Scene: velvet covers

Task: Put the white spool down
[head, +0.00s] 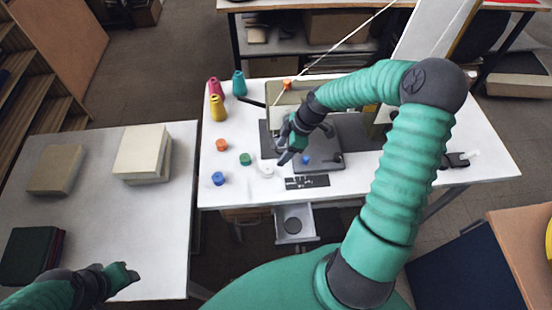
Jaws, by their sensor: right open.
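The white spool (267,169) rests on the white table (330,201), just left of a dark plate and right of the green spool (245,159). My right gripper (284,160) is open beside and above the white spool, close to its right side. From this view I cannot tell whether a finger touches it. My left gripper (126,277) is low on the left, over the front edge of the left table; I cannot tell whether it is open or shut.
Orange (222,145) and blue (218,179) spools stand nearby. Thread cones (218,107) stand at the back left. A sewing machine (285,98) is behind my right gripper. A drawer (294,225) is open below the front edge.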

